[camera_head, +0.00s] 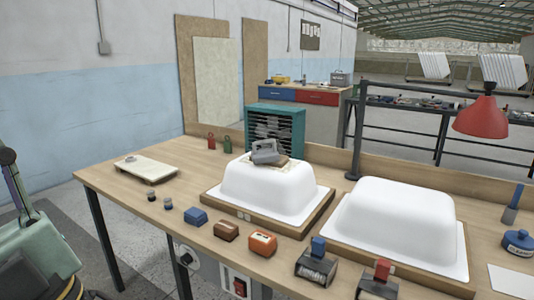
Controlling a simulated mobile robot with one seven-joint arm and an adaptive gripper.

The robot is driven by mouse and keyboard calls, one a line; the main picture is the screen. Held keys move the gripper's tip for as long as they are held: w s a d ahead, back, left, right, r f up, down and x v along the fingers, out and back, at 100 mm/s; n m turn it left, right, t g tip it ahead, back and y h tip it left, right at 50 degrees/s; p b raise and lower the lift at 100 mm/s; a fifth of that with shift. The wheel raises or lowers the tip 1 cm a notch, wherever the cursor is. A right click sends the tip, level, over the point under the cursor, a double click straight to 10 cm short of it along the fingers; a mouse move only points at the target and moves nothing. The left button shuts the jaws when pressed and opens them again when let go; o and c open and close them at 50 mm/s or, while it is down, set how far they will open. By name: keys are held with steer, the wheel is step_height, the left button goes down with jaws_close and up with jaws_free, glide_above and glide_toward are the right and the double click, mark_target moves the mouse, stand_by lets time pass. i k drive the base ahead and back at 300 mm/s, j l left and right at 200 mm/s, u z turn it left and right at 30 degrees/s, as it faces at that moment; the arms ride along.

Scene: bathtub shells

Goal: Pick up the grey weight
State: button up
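A grey block-like thing with a handle (266,151) rests on top of the left white bathtub shell (258,192); it looks like the grey weight, but it is small and I cannot be sure. It seems to lie on a brownish flat piece (287,163) on the shell's top. A red weight-like thing (211,141) and a green one (227,145) stand at the back of the bench. My gripper is not in view.
A second white shell (394,225) stands to the right, beside a red lamp (482,117). A teal drawer cabinet (275,125) stands behind the left shell. Blue (196,216), brown (226,231) and orange (263,243) blocks line the wooden bench's (122,196) front.

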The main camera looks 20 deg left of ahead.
mark_target(268, 155)
steer(key=i+j+z, duration=0.15)
steer(key=j, duration=0.25)
steer(key=j+z, duration=0.2)
steer(key=j, duration=0.2)
steer(key=i+j+z, duration=0.15)
steer(key=j, duration=0.3)
